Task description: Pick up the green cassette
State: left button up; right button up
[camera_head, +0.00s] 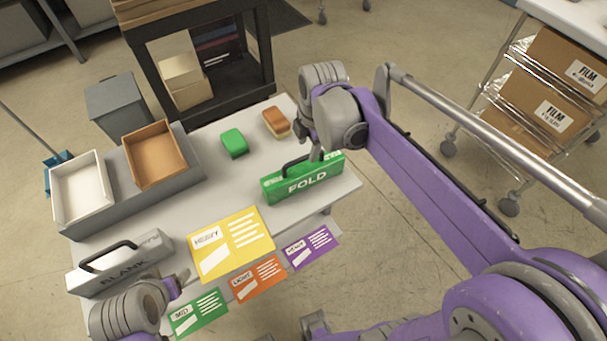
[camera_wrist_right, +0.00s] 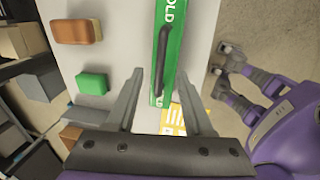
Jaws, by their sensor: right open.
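The green cassette (camera_head: 306,183), marked FOLD, stands at the right end of the grey table with a black handle on top. It also shows in the right wrist view (camera_wrist_right: 178,50), where its handle runs up the picture. My right gripper (camera_head: 316,152) is over the cassette's handle. In the wrist view the right gripper's fingers (camera_wrist_right: 160,76) are spread, with the handle's near end between them; I cannot tell whether they touch it. My left gripper (camera_head: 176,285) is low at the left, near a grey BLANK cassette (camera_head: 122,264); its jaws are not clear.
A green block (camera_head: 234,142) and an orange-brown block (camera_head: 276,122) lie behind the cassette. A white tray (camera_head: 82,212) and an orange tray (camera_head: 157,182) sit at the left. Yellow HEAVY (camera_head: 240,262) and smaller coloured cards lie along the front.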

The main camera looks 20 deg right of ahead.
aim_at(305, 157)
jog(key=f, duration=0.4)
jog(key=w+f, duration=0.1)
jog(key=f, duration=0.1)
jog(key=shift+w+a+f, duration=0.1)
jog(key=shift+a+f, duration=0.05)
jog(key=shift+f, duration=0.05)
jog(key=shift+c, duration=0.3)
grip_shut()
dwell(1.0)
